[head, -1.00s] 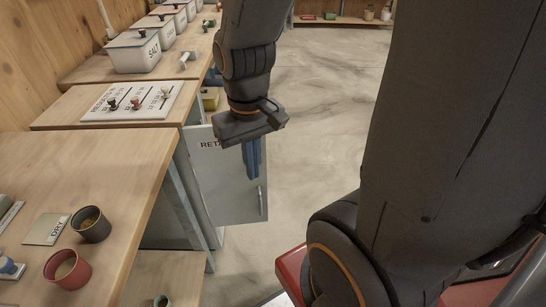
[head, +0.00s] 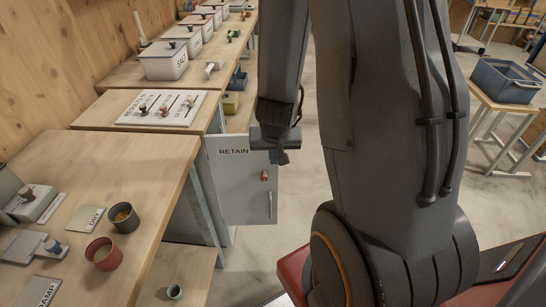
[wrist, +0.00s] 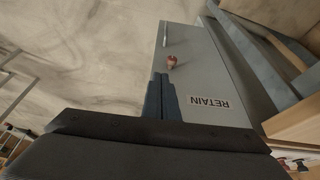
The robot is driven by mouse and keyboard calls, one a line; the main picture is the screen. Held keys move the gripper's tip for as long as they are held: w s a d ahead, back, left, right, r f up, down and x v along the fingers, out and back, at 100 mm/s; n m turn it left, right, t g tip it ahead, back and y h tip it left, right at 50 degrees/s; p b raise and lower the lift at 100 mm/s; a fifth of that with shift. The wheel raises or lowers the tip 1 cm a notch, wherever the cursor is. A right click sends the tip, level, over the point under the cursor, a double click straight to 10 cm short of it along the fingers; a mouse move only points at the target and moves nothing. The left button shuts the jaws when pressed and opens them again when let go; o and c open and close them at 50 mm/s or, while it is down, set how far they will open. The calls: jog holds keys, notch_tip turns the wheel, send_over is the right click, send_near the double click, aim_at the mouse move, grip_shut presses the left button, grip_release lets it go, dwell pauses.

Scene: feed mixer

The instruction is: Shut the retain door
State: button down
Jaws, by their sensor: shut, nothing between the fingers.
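The retain door (head: 238,197) is a grey panel marked RETAIN. It stands open, swung out from the bench's end into the aisle. It has a reddish knob (head: 264,175) and a slim upright handle (head: 271,203) near its free edge. My gripper (head: 280,158) is shut and empty, at the door's upper free corner in the head view. In the wrist view the shut blue fingers (wrist: 161,78) overlap the door (wrist: 207,75) just short of the knob (wrist: 171,61). I cannot tell whether they touch it.
A wooden bench (head: 140,165) with cups and a slider panel (head: 163,108) runs along the left. A blue crate (head: 505,80) stands on a table at the right. Floor right of the door is clear.

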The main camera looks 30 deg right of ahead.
jog(key=w+d+f, duration=0.3)
jog(key=w+f, duration=0.3)
jog(key=f, duration=0.2)
jog(key=shift+w+f, duration=0.25)
jog(key=shift+w, duration=0.05)
jog(key=shift+d, duration=0.1)
